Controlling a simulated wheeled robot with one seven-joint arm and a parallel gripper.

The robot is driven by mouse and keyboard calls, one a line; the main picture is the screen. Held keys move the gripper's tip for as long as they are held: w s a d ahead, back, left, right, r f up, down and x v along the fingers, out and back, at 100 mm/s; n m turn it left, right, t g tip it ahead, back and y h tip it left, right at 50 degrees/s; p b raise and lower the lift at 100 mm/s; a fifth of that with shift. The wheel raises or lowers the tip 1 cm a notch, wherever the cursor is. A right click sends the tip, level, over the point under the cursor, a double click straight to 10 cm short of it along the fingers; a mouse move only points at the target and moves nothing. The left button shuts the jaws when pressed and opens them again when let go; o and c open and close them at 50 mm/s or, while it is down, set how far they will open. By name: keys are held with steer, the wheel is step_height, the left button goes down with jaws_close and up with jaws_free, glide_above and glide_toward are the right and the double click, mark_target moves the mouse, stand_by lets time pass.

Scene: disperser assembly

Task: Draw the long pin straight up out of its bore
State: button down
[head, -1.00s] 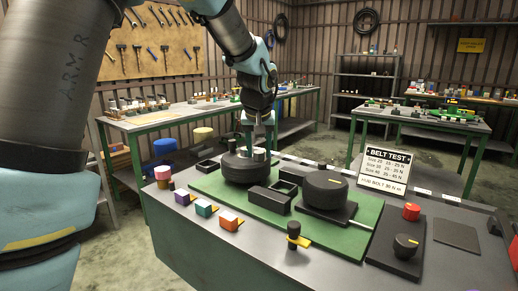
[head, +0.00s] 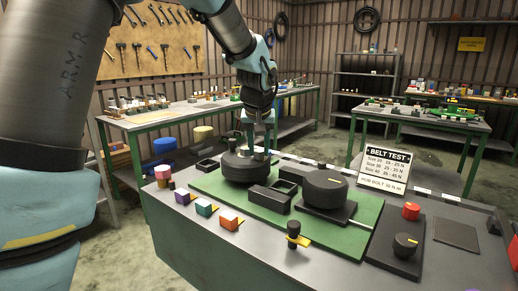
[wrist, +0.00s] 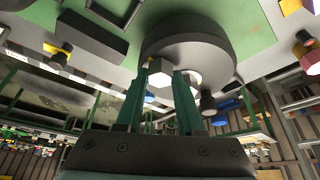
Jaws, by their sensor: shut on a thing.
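My gripper (head: 261,145) points down over the round black hub (head: 243,172) on the green mat. Its two teal fingers straddle a pale metal piece (wrist: 159,79), which looks like the top of the long pin, and are shut on it. Its lower length and bore are hidden by the hub and fingers. In the wrist view the fingertips (wrist: 161,72) are close to the hub face (wrist: 205,35). A silver part (wrist: 194,77) and a dark post (wrist: 207,101) stand beside the fingers. In the head view a short post (head: 232,144) rises left of my gripper.
The green mat (head: 210,186) also bears an open black box (head: 268,199) and a black round housing (head: 324,186). Coloured cubes, such as an orange one (head: 228,220), line the front edge. A belt test sign (head: 386,165) stands behind. Above the hub only my arm shows.

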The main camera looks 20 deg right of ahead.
step_height(320, 180, up, 10)
steer(key=p, duration=0.6)
steer(key=shift+f, duration=0.2)
stand_by(1.3)
